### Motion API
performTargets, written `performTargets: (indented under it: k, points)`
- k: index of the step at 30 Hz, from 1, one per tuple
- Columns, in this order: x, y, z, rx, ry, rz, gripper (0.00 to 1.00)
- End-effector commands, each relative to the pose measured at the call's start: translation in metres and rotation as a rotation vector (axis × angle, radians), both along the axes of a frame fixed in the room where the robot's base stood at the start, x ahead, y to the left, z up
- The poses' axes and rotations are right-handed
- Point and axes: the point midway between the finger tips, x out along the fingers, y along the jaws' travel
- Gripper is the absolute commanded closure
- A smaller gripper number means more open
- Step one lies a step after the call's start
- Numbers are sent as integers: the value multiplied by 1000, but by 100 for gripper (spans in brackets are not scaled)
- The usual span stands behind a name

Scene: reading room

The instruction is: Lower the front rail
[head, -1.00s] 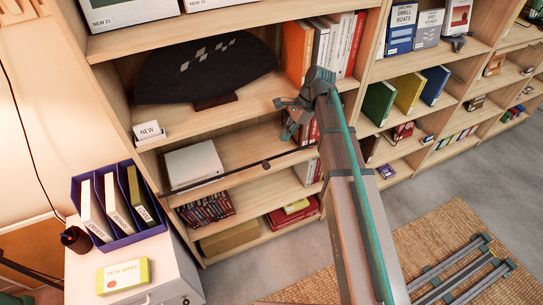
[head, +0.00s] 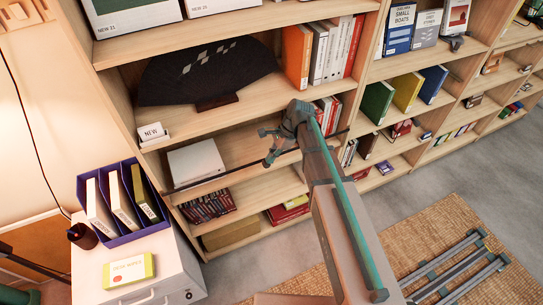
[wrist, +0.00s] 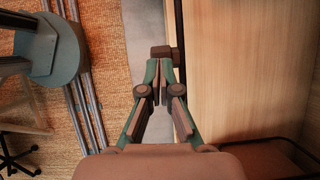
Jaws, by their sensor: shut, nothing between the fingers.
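The front rail (head: 215,178) is a thin dark bar running across the front of the bookcase bay, between the shelf with the white box and the shelves around it. My gripper (head: 267,150) is at the rail's middle, in front of the bay, with its fingers close together and empty. In the wrist view, my gripper (wrist: 161,88) points at a small dark block (wrist: 167,52) just beyond its fingertips. A dark bar (wrist: 178,20) runs from the block to the top edge. I cannot tell whether the fingers touch the block.
A white box (head: 196,158) lies on the shelf behind the rail. A dark fan (head: 205,75) stands one shelf up, beside a "NEW" sign (head: 152,133). A white cabinet (head: 165,255) with a purple file holder (head: 125,235) stands left. Grey rails (head: 450,270) lie on the woven rug.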

Motion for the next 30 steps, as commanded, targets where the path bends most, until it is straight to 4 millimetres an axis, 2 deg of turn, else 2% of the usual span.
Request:
performTargets:
  k: [8,11,14,22,25,30]
  points:
    - [0,0,-1,0,0,0,100]
    - [0,0,-9,-1,1,0,100]
    - [0,0,-27,-1,2,-1,100]
    - [1,0,-95,-1,2,0,100]
    - [1,0,-106,0,0,-1,100]
    - [0,0,-107,-2,0,0,100]
